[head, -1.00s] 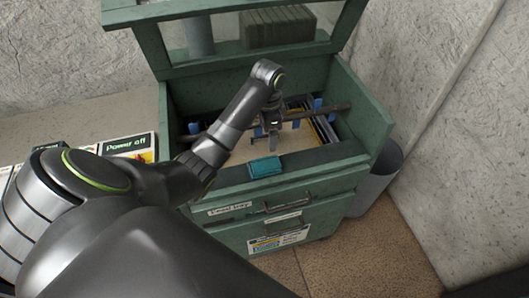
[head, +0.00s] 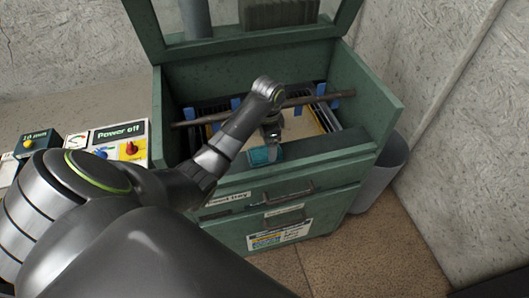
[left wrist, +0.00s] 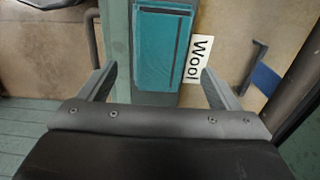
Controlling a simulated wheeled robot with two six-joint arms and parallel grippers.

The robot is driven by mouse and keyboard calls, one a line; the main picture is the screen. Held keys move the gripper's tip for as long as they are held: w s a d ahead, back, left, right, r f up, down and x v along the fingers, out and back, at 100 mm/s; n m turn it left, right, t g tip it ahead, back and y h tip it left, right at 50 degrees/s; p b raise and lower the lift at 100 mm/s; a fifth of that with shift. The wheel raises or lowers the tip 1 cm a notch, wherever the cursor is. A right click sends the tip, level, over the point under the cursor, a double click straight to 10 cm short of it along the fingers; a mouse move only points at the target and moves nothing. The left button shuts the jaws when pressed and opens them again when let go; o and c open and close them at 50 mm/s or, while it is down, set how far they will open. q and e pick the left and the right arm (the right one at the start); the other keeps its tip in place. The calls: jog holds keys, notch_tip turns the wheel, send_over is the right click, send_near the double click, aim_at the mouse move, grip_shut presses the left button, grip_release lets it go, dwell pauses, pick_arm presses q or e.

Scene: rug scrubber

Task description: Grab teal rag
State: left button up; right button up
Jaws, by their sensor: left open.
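The teal rag (head: 259,156) lies folded on the green front ledge of the cabinet, partly covered by my gripper in the head view. In the left wrist view the rag (left wrist: 162,45) is a flat teal rectangle, ahead of and between the open fingers. My left gripper (head: 270,146) points down over the rag, its fingers open and empty. In the left wrist view its fingertips (left wrist: 158,72) stand apart to either side of the rag's line. Whether they touch it I cannot tell. My right gripper is not in view.
The green cabinet (head: 385,105) has raised side walls and a dark bar (head: 305,99) across its tray. Drawer handles (head: 289,194) project in front. A "Wool" label (left wrist: 196,60) lies beside the rag. A "Power off" panel (head: 120,140) stands left, a grey bin (head: 375,175) right.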

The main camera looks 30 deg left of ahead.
aim_at(267, 151)
pick_arm(q)
jog(key=shift+s+f+p, duration=0.1)
jog(key=shift+f+p, duration=0.25)
jog(key=shift+f, duration=1.65)
jog(key=c, duration=1.1)
